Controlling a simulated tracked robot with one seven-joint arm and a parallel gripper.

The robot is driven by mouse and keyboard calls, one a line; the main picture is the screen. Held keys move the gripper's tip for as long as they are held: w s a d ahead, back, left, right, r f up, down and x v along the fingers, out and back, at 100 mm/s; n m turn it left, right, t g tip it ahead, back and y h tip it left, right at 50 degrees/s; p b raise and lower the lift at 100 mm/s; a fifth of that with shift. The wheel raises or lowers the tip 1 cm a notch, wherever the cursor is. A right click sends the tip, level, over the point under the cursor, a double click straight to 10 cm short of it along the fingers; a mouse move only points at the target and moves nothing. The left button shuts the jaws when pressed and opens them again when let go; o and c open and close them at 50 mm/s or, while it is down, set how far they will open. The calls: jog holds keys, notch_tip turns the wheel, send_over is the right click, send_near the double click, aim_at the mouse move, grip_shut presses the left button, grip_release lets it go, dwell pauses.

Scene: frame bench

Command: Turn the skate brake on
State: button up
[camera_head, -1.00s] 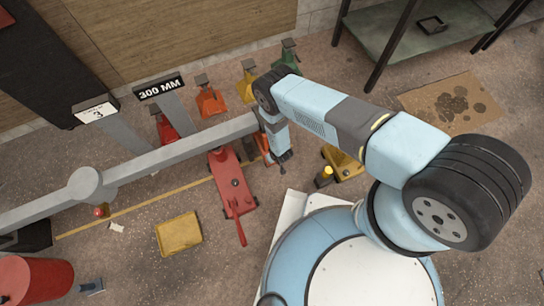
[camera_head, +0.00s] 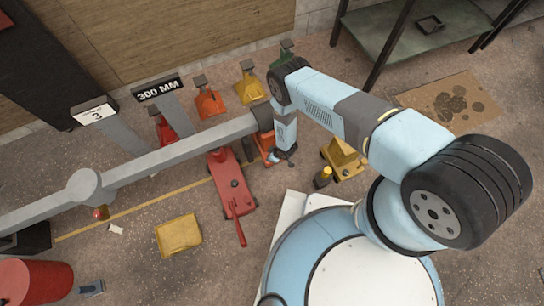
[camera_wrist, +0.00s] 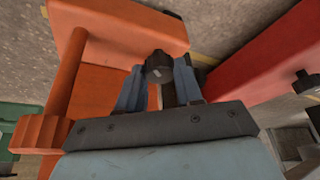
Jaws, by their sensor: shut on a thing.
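An orange skate (camera_wrist: 120,30) fills the upper left of the wrist view, with an orange rod and a ribbed orange knob (camera_wrist: 40,135) on its left. My gripper (camera_wrist: 160,80) points down over the skate. Its two blue fingers are shut on a dark knob (camera_wrist: 158,66), which shows between their tips. In the head view the orange skate (camera_head: 263,147) is partly hidden by my gripper (camera_head: 287,158) and the grey beam. I cannot tell any brake marking or setting.
A red jack (camera_head: 232,190) stands close beside the orange skate. A yellow skate (camera_head: 344,157) is to the right. The grey beam (camera_head: 165,157) crosses the left side. A yellow tray (camera_head: 179,236) and a red drum (camera_head: 36,281) lie nearer. Bare floor shows around the tray.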

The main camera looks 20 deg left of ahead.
jog(key=shift+w+d, duration=0.15)
jog(key=o, duration=1)
jog(key=shift+o, duration=0.2)
jog(key=v, duration=1.3)
jog(key=shift+d+r, duration=0.15)
jog(key=shift+r, duration=0.1)
